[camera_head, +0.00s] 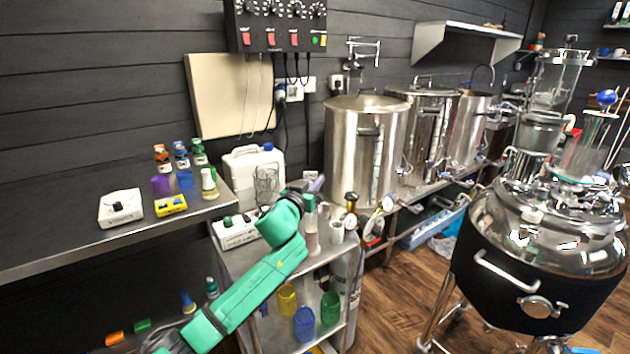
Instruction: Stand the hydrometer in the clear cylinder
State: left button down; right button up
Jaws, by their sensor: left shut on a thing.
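My left arm comes in from the lower left, and its green wrist bends over the small steel trolley. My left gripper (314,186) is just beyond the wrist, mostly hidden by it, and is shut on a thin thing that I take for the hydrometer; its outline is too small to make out. A clear cylinder (311,240) with a pinkish lower part stands upright on the trolley top, just below the wrist. I cannot tell whether the held thing is above the cylinder or beside it. My right gripper is not in view.
A white cup (337,231) stands right of the cylinder, a white switch box (236,231) left of it. A white jug (254,170) and a steel kettle (362,150) stand behind. Coloured cups fill the lower shelf. A large black-jacketed vessel (535,260) stands right.

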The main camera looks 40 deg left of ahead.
pick_arm(q)
jog(key=shift+f, duration=0.25)
jog(key=c, duration=0.8)
grip_release()
jog(key=shift+s, duration=0.1)
jog(key=b+v, duration=0.1)
jog(key=v, duration=1.3)
jog(key=shift+s, duration=0.15)
